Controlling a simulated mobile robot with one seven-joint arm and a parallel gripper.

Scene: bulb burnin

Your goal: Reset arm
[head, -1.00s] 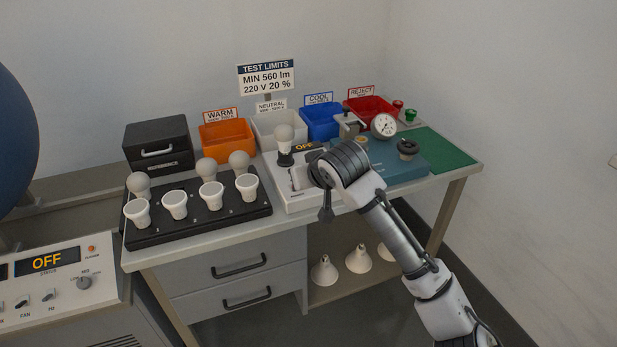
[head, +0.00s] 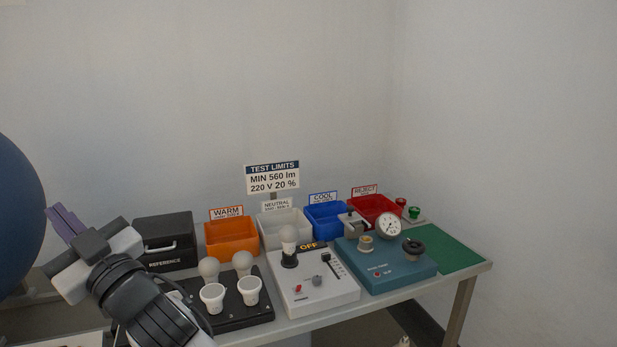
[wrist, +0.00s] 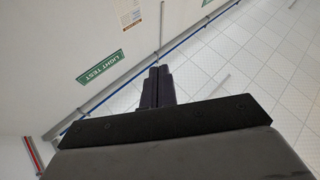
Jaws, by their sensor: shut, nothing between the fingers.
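My gripper (head: 64,222) is raised at the left of the head view, in front of the wall and beside the large dark blue sphere (head: 18,215). Its purple fingers point up and to the left. In the wrist view my gripper (wrist: 157,72) shows its two dark fingers together, shut with nothing between them. Beyond them are a tiled floor (wrist: 245,70) and a pale wall with a green "LIGHT TEST" sign (wrist: 102,67). My arm crosses the lower left of the head view and hides part of the black bulb tray (head: 232,312).
The bench carries a dark reference box (head: 165,235), orange (head: 230,240), white (head: 270,235), blue (head: 325,218) and red (head: 375,206) bins, a white tester (head: 325,290) holding a bulb (head: 289,235), and a teal gauge unit (head: 400,270). Space above the bench is free.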

